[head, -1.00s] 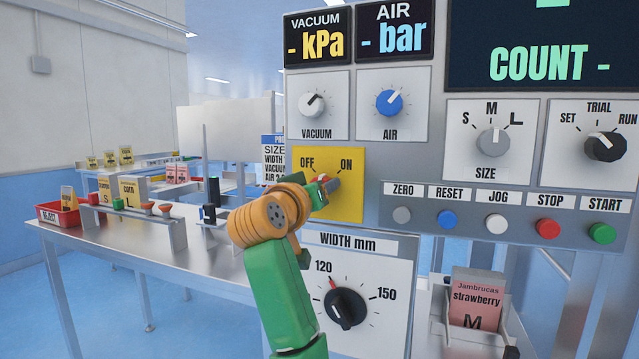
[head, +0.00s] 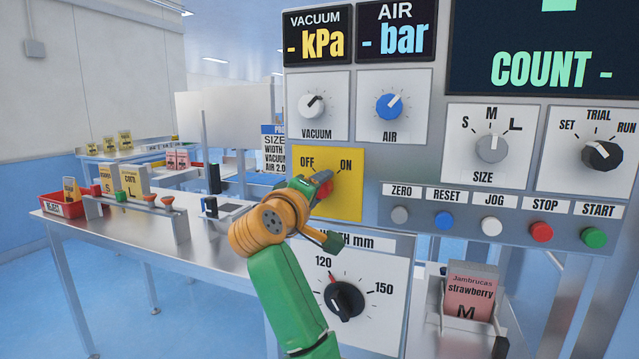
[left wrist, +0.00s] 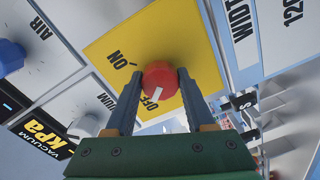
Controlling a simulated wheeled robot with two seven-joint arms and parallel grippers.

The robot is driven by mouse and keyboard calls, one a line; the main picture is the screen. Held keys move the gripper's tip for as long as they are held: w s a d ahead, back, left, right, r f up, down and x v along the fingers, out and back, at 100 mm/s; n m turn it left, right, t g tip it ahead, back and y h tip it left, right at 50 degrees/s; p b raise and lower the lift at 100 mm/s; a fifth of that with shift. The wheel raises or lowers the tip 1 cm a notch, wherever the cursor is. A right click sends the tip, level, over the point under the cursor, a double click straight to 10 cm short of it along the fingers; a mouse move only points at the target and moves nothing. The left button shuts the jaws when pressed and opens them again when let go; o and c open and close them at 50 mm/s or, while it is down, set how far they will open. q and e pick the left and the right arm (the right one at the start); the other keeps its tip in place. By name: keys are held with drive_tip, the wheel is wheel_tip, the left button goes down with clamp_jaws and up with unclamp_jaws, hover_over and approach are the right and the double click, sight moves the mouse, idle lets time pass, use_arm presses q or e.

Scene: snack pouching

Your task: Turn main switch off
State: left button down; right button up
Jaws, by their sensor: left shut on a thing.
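The main switch is a red knob (head: 325,190) on a yellow plate (head: 347,208) marked OFF at upper left and ON at upper right. My left gripper (head: 319,186) is at the knob in the head view and hides most of it. In the left wrist view, both fingers of the left gripper (left wrist: 160,90) stand on either side of the red knob (left wrist: 161,76), shut on it. A white mark on the knob lies beside the OFF lettering, which is partly covered. My right gripper is not in view.
The vacuum knob (head: 312,106) and blue air knob (head: 389,106) sit above the plate. The width dial (head: 346,301) is just below, close to my left arm. A row of push buttons, with the grey zero button (head: 400,215) nearest, is to the right.

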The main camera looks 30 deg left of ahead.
use_arm(q)
drive_tip(key=shift+r+n, duration=0.1)
drive_tip(key=shift+n, duration=0.5)
drive_tip(key=shift+c, duration=1.3)
unclamp_jaws()
drive_tip(key=b+v, duration=0.1)
drive_tip(key=v, duration=0.6)
drive_tip(key=shift+b, duration=0.4)
